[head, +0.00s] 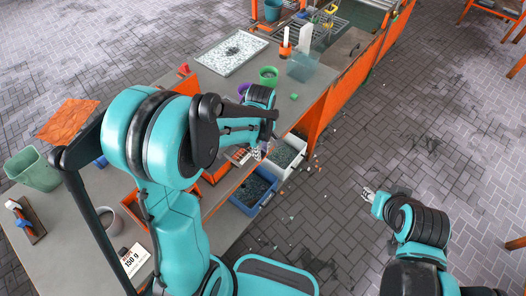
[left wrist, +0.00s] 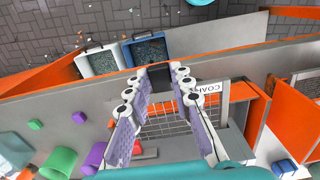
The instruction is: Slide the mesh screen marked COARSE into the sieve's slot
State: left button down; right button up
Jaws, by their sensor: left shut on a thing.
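My left gripper (left wrist: 163,78) is shut on the mesh screen (left wrist: 165,130), a grey wire grid; its white label (left wrist: 207,88) reads upside down, with only "COA" clear. In the head view the left gripper (head: 262,150) is over the bench's near edge, and my arm hides much of the screen. An orange frame (left wrist: 250,112), which may be part of the sieve, stands beside the screen in the left wrist view. The slot cannot be made out. My right gripper (head: 369,193) is over the paved floor, away from the bench, too small to judge.
A blue bin (head: 255,190) and a white bin (head: 287,152) of chips are below the bench edge. A green cup (head: 268,76), a purple cup (head: 243,88) and a speckled panel (head: 232,52) are on the bench (head: 205,83). A "150 g" sign (head: 133,260) lies left.

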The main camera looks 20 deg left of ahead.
pick_arm(q)
jog(key=shift+w+a+b, duration=0.15)
jog(key=shift+w+a, duration=0.35)
jog(key=shift+a, duration=0.9)
jog(key=shift+w+a+b, duration=0.1)
jog(key=shift+w+a, duration=0.4)
jog(key=shift+a, duration=0.95)
jog(key=shift+w+a+b, duration=0.15)
jog(key=shift+w+a, duration=0.35)
jog(key=shift+a, duration=0.9)
jog(key=c, duration=1.5)
grip_release()
jog(key=shift+o, duration=1.2)
jog(key=shift+r, duration=0.15)
jog(key=shift+w+r, duration=0.1)
jog(key=shift+r, duration=0.15)
notch_tip(320, 180, up, 11)
jog(key=shift+s+r, duration=0.15)
jog(key=shift+s, duration=0.05)
jog(key=s+d+f+m+t+b, duration=0.3)
jog(key=s+d+m, duration=0.1)
jog(key=s+m, duration=0.3)
jog(key=s+d+f+m+t+b, duration=0.2)
jog(key=s+d+m+t+b, duration=0.1)
jog(key=s+m, duration=0.4)
jog(key=shift+s+d+f+t, duration=0.35)
jog(key=shift+d+f+t, duration=0.05)
jog(key=shift+d+t, duration=0.2)
